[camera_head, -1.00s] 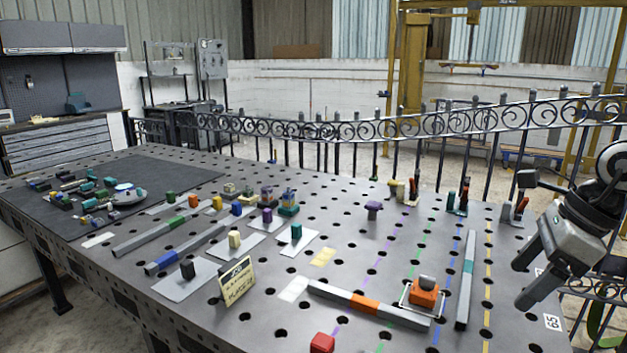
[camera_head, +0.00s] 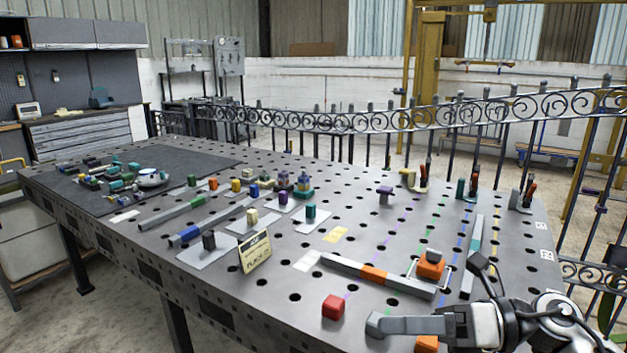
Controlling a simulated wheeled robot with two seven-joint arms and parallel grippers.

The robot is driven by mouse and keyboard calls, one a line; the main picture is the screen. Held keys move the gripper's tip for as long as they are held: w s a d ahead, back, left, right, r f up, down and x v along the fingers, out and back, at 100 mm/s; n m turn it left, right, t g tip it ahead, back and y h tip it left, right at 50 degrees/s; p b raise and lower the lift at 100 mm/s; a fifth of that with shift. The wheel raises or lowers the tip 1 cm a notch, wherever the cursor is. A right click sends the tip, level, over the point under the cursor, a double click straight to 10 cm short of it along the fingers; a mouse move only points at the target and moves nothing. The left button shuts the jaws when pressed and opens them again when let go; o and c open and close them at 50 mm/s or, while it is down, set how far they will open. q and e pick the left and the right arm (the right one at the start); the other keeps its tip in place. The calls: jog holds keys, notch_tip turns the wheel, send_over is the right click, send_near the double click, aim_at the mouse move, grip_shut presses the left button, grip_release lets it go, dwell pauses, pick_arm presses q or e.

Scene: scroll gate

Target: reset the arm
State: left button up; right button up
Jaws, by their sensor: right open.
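My right gripper (camera_head: 385,326) is at the lower right of the head view, low in front of the table's near edge side. It is open and nothing shows held in it. One grey finger points left; the other finger is hard to make out. A red cube (camera_head: 333,307) lies on the table just left of the fingertip. An orange block (camera_head: 427,343) shows partly below the finger, cut by the frame's bottom. My left gripper is not in view.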

notch_tip(320, 180, down, 16)
jog(key=s+d+m+t+h+b, duration=0.15)
jog(key=m+t+h, duration=0.5)
jog(key=m, duration=0.85)
jog(key=d+r+m+t+h+b, duration=0.1)
jog(key=m+t+h+b, duration=0.15)
jog(key=m+t, duration=1)
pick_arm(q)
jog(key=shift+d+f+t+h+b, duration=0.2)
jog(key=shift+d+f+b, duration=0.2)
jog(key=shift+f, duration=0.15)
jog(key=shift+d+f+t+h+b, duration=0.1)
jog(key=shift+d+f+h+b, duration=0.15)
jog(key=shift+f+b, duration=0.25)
pick_arm(e)
jog(key=s+f+m+g+h, duration=0.4)
jog(key=s+f+m+g, duration=0.7)
jog(key=f, duration=0.5)
jog(key=shift+s+a+f+m, duration=0.2)
jog(key=shift+f+m, duration=0.15)
jog(key=shift+m, duration=0.9)
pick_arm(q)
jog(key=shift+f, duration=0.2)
